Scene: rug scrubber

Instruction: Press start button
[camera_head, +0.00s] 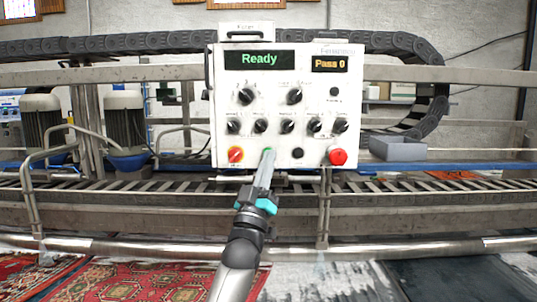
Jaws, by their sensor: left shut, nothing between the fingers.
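A white control panel (222,80) faces me in the middle of the head view. Its left display reads "Ready" (259,59) and its right one "Pass 0" (329,64). Black knobs fill its middle. A small green spot, likely the start button (267,150), shows at my left gripper's tip and is mostly hidden. My left gripper (267,156) is shut and empty, pointing up at that spot; contact cannot be told. My right gripper is out of view.
A metal frame with a roller conveyor (420,188) runs behind and below the panel. A black cable chain (120,45) passes behind it. Two motors (124,118) stand left; a grey bin (397,147) sits right. Red patterned rugs (130,283) lie in front.

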